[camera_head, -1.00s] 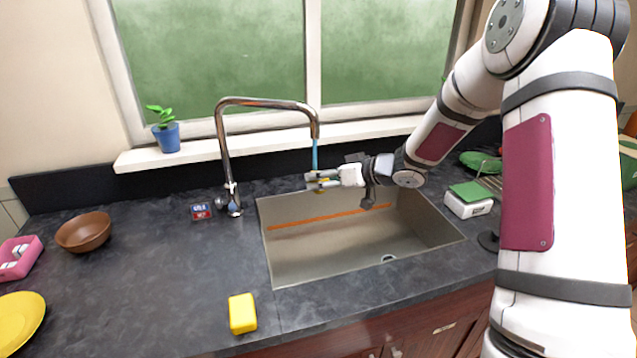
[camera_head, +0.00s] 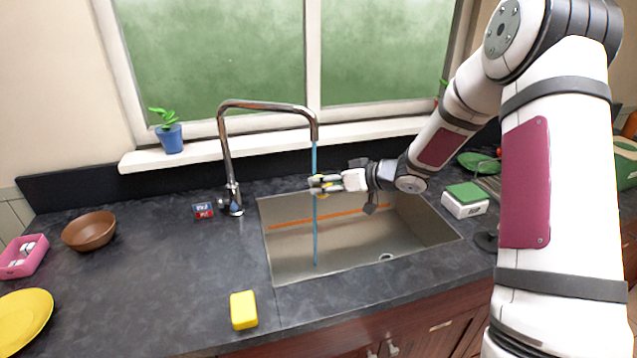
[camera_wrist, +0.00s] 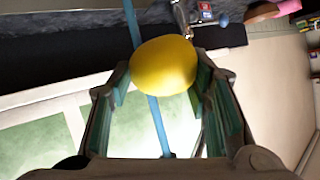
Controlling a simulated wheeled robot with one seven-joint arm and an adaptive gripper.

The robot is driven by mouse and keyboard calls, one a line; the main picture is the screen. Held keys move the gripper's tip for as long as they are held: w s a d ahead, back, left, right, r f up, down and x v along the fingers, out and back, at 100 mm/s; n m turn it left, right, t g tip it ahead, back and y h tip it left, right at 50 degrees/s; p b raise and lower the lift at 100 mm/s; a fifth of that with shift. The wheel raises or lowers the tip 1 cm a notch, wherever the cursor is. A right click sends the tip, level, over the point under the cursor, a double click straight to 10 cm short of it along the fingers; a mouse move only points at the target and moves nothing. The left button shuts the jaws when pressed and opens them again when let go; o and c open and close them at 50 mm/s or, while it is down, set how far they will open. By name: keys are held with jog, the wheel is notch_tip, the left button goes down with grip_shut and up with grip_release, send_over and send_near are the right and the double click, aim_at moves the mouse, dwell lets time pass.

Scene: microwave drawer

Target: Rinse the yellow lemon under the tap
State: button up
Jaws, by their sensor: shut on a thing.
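The yellow lemon (camera_wrist: 163,66) is between the two fingers of my gripper (camera_wrist: 160,90) in the wrist view. My gripper (camera_head: 318,184) is shut on it above the left back part of the sink (camera_head: 290,265); in the head view the fingers mostly hide the lemon. The chrome tap (camera_head: 229,150) arches over the sink from the left. A blue water stream (camera_head: 315,240) runs from its spout, past the fingertips, to the basin floor. In the wrist view the stream (camera_wrist: 157,125) shows on both sides of the lemon.
A yellow block (camera_head: 243,310) lies on the counter in front of the sink. A brown bowl (camera_head: 89,231), pink container (camera_head: 22,258) and yellow plate (camera_head: 22,318) stand at left. A green-topped white box (camera_head: 465,199) stands right of the sink. The counter left of the sink is mostly clear.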

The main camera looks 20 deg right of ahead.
jog(key=s+a+p, duration=0.2)
jog(key=s+p, duration=0.1)
jog(key=s, duration=0.3)
jog(key=shift+a+p, duration=0.3)
dwell(1.3)
jog(key=s+a+r+p, duration=0.2)
jog(key=s+r+p, duration=0.1)
jog(key=s+r, duration=0.1)
jog(key=shift+s, duration=0.25)
dwell(0.4)
dwell(0.3)
